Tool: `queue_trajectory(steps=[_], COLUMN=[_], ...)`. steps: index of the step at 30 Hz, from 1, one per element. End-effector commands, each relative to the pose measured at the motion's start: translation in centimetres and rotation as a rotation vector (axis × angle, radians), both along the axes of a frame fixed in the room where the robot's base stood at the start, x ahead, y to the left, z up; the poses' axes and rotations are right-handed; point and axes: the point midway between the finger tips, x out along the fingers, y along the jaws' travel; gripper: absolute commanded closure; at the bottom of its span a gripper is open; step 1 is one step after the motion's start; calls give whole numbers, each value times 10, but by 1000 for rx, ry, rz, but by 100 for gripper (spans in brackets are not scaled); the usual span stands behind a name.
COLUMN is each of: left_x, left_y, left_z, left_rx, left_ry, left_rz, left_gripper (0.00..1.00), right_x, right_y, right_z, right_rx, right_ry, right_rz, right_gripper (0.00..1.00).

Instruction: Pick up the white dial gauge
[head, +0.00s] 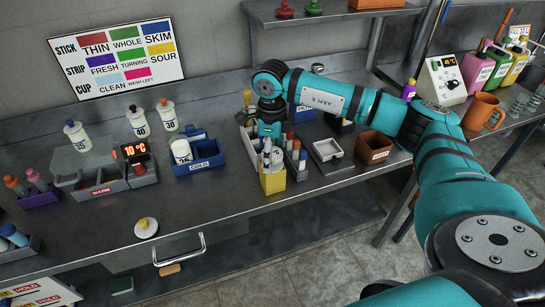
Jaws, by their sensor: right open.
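My right gripper (268,138) reaches in from the right and points down over a yellow holder (272,184). It is open, though its fingertips are small and partly lost among the items below. Several slim upright items with white and grey tops stand in the holder, and a white-topped one (277,156) is close beside the fingers. I cannot clearly make out a dial face, so which item is the white dial gauge is uncertain. A round white piece with an orange knob (146,228) lies alone near the counter's front edge. My left gripper is not in view.
A blue COLD bin (199,165) and a red-lit display (137,152) stand left of the holder. A grey tray (327,153) and a brown box (374,148) are to its right. An orange mug (483,112) stands far right. The front left-middle counter is mostly clear.

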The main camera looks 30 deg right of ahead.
Motion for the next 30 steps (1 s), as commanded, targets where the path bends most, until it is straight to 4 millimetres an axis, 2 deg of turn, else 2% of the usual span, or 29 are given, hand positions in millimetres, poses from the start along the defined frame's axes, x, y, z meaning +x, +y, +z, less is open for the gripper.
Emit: queue_trajectory(steps=[8, 22, 30], left_x=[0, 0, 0], left_y=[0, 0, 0], left_z=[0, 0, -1], left_rx=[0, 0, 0], left_ry=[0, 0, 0], left_rz=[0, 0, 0], left_gripper=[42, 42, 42], right_x=[0, 0, 1], right_y=[0, 0, 0], right_z=[-4, -3, 0], right_rx=[1, 1, 1], right_ry=[-1, -1, -3], right_rz=[1, 1, 1], right_gripper=[18, 80, 80])
